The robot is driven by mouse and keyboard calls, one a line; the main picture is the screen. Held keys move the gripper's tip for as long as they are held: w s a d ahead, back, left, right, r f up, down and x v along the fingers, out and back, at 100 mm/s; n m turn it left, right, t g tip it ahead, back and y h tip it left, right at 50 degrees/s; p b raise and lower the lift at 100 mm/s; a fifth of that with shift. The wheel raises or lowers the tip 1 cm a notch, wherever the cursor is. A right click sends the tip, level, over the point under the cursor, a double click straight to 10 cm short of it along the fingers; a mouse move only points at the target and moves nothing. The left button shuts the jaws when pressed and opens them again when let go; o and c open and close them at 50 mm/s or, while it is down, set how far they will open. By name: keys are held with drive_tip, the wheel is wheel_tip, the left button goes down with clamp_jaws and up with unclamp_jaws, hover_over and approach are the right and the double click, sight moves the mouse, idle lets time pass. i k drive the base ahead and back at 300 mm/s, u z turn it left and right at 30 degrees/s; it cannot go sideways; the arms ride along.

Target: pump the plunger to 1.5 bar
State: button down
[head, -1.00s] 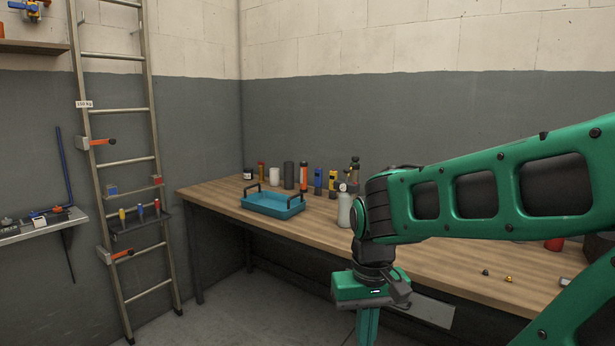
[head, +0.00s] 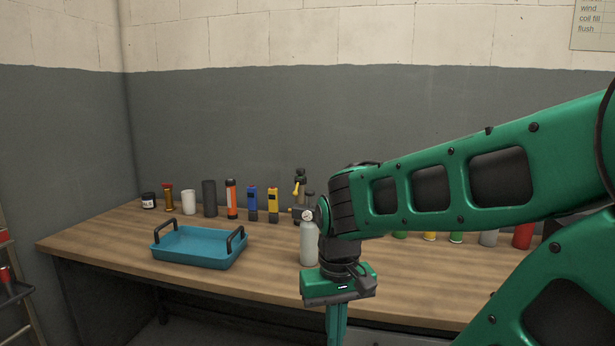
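A pale grey bottle (head: 309,245) stands upright on the workbench (head: 130,235), just left of my wrist. A small round white face, perhaps a gauge, shows at its top (head: 307,215); no reading can be made out. I cannot clearly identify a plunger; my arm may hide part of the bottle's top. Behind the bottle stands a dark fitting with a yellow lever (head: 297,188). My gripper (head: 338,300) points down in front of the bench, right of and nearer than the bottle. Its fingertips are cut off by the lower picture edge, so its opening is hidden.
A blue tray with black handles (head: 200,248) sits left on the bench. Behind it stand several tubes and canisters, including an orange one (head: 232,198). More coloured items, including a red one (head: 522,236), stand behind my arm. A ladder edge shows lower left.

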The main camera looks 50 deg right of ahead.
sight(309, 193)
drive_tip(key=z, duration=0.15)
drive_tip(key=i, duration=0.9)
drive_tip(key=z, duration=0.15)
